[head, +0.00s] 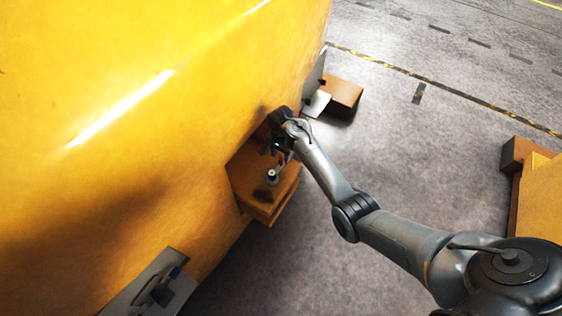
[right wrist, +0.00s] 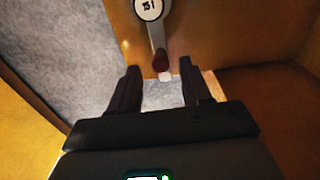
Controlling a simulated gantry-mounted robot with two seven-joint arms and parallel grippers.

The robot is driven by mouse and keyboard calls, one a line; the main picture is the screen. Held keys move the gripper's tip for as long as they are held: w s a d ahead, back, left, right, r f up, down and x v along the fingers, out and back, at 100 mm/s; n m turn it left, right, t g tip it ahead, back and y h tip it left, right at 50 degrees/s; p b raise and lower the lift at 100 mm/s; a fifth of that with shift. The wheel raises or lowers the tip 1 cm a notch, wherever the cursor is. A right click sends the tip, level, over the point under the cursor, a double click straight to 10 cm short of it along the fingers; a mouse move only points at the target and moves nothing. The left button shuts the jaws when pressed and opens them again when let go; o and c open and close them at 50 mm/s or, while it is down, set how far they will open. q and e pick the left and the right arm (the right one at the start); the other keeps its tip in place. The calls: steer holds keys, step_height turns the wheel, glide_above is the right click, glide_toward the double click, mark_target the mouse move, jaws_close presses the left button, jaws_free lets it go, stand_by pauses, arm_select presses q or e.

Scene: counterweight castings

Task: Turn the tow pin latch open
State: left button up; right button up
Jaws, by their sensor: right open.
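The tow pin latch (head: 271,177) sits on an orange bracket (head: 258,208) that juts from the yellow casting. In the right wrist view the latch lever (right wrist: 157,35) runs down from a round white labelled hub (right wrist: 149,9) to a dark red knob (right wrist: 160,62). My right gripper (head: 277,148) is at the bracket, close to the latch. In the right wrist view its open fingers (right wrist: 160,68) lie either side of the knob's end, with gaps on both sides. I cannot tell the knob's depth between them. My left gripper is not in view.
The big yellow casting (head: 130,100) fills the left. A grey plate with a handle (head: 152,288) is at its lower edge. Another orange bracket (head: 342,95) juts out farther along. An orange block (head: 538,190) stands at the right. The grey floor (head: 430,150) between is open.

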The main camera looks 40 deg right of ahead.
mark_target(281, 159)
steer(key=shift+f+b, duration=0.5)
steer(key=shift+f, duration=1.6)
steer(key=shift+c, duration=0.5)
jaws_close()
